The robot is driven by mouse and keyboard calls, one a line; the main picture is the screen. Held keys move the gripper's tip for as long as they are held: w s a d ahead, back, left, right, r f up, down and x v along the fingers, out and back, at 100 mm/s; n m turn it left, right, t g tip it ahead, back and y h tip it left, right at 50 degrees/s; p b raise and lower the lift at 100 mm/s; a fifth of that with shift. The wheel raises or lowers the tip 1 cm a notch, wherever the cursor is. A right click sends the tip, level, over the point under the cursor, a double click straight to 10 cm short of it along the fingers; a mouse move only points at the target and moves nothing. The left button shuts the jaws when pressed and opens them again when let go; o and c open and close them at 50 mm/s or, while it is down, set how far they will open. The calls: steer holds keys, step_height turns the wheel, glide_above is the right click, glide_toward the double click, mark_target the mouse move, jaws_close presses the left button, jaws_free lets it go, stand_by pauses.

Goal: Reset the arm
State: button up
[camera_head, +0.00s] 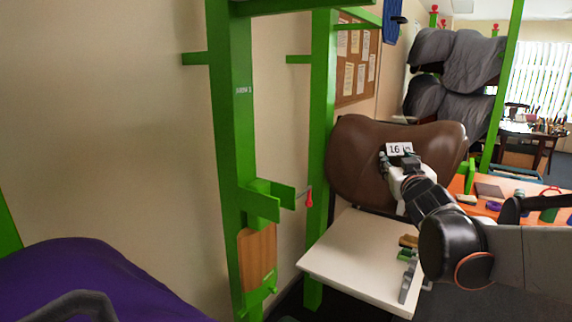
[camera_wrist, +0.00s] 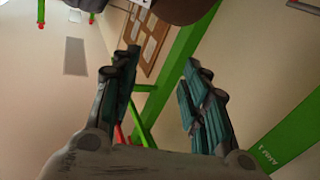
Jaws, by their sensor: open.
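My gripper (camera_head: 396,160) is in front of the brown saddle (camera_head: 352,165) in the head view, with my arm reaching in from the right. A brown edge, likely the saddle (camera_wrist: 185,8), shows at the top of that view. My gripper and arm hide part of the saddle; I cannot tell whether they touch it.
A green post frame (camera_head: 229,150) with brackets stands left of the saddle. A white table (camera_head: 350,255) with small items lies below my arm. An orange table (camera_head: 490,205) with tools is at right. Grey saddles (camera_head: 460,60) hang behind; a purple covered thing (camera_head: 80,275) is lower left.

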steer(key=s+a+f+g, duration=0.2)
steer(key=s+f, duration=0.4)
steer(key=s, duration=0.5)
steer(key=s+a+f+g+y, duration=0.1)
steer(key=s+a+f+g, duration=0.2)
steer(key=s, duration=0.8)
steer(key=s+a+f+g+y, duration=0.1)
steer(key=s+f+g, duration=0.4)
steer(key=s+f, duration=0.6)
steer(key=shift+s+a+m+g, duration=0.2)
steer(key=shift+a+m+g, duration=0.15)
steer(key=shift+a, duration=0.55)
